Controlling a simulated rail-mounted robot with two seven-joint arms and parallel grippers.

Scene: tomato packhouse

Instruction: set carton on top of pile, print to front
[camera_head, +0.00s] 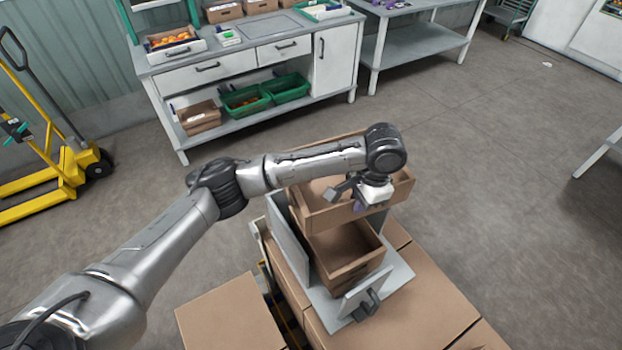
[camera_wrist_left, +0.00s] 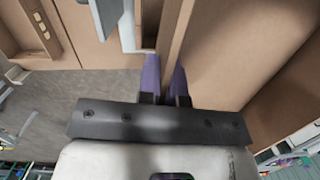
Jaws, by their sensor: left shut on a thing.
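My left gripper (camera_head: 359,205) is shut on the near wall of an open brown carton (camera_head: 328,216). In the left wrist view its purple fingertips (camera_wrist_left: 164,75) pinch the wall of this carton (camera_wrist_left: 235,45) from both sides. The carton looks level and empty. It is over the back part of a lower open carton (camera_head: 350,271), the top of the pile that shows. Whether the two touch, I cannot tell. No print shows on the visible faces of the held carton. My right gripper is not in view.
Grey upright panels and a plate (camera_head: 396,277) with a dark-handled flap (camera_head: 358,296) surround the pile, on closed brown boxes (camera_head: 430,300). A workbench (camera_head: 240,62) with crates stands behind, a yellow pallet truck (camera_head: 75,165) at left. Floor at right is clear.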

